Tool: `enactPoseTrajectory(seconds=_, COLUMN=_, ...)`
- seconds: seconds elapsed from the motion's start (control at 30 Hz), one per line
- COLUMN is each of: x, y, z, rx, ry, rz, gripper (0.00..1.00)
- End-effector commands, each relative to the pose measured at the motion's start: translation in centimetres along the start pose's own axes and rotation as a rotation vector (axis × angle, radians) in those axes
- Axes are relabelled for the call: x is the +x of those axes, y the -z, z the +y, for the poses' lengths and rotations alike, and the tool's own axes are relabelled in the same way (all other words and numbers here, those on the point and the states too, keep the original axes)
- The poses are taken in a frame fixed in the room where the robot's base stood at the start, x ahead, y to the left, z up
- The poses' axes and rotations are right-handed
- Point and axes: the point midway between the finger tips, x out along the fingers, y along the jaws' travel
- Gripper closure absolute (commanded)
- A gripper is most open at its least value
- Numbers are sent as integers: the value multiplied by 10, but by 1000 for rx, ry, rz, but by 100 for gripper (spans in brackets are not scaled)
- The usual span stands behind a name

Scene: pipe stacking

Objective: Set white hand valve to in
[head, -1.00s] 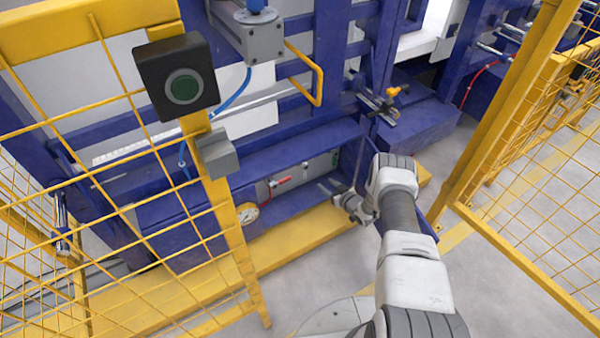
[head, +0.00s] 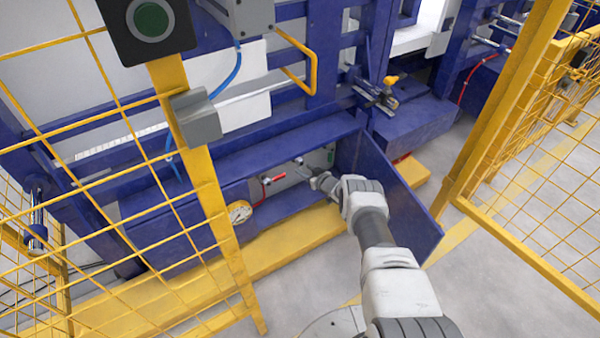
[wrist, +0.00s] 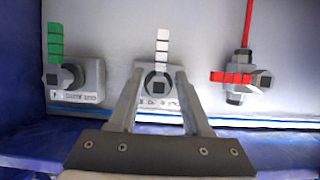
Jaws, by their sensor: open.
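The white hand valve (wrist: 161,52) is in the middle of the wrist view. Its white segmented handle points straight up from a grey body with a dark square centre. My gripper (wrist: 159,74) is open, with one finger on each side of the valve body. I cannot tell whether the fingers touch it. A label below the valve is partly hidden by the fingers. In the head view my gripper (head: 304,172) reaches into the blue cabinet, and the white valve cannot be made out there.
A green-handled valve (wrist: 55,45) is left of the white one; a red-handled valve (wrist: 232,77) with a red line is right. The open blue cabinet door (head: 400,205) stands close beside my arm. A gauge (head: 239,212) and yellow fence post (head: 205,190) are left.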

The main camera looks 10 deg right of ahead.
Motion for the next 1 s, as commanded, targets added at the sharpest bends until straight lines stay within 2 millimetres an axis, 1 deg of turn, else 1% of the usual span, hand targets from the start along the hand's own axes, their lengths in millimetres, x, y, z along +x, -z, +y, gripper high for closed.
enactPoseTrajectory(seconds=0.03, x=9, y=-5, z=-1, rx=-4, ry=1, rz=3, gripper=51)
enactPoseTrajectory(seconds=0.13, x=21, y=-4, z=-1, rx=-4, ry=0, rz=3, gripper=51)
enactPoseTrajectory(seconds=0.4, x=40, y=-3, z=0, rx=-3, ry=1, rz=1, gripper=51)
enactPoseTrajectory(seconds=0.6, x=45, y=0, z=0, rx=-1, ry=-1, rz=1, gripper=51)
enactPoseTrajectory(seconds=0.9, x=45, y=1, z=0, rx=-1, ry=-1, rz=0, gripper=51)
enactPoseTrajectory(seconds=0.97, x=45, y=1, z=0, rx=-1, ry=-1, rz=0, gripper=62)
enactPoseTrajectory(seconds=1.0, x=45, y=1, z=0, rx=-1, ry=-1, rz=0, gripper=69)
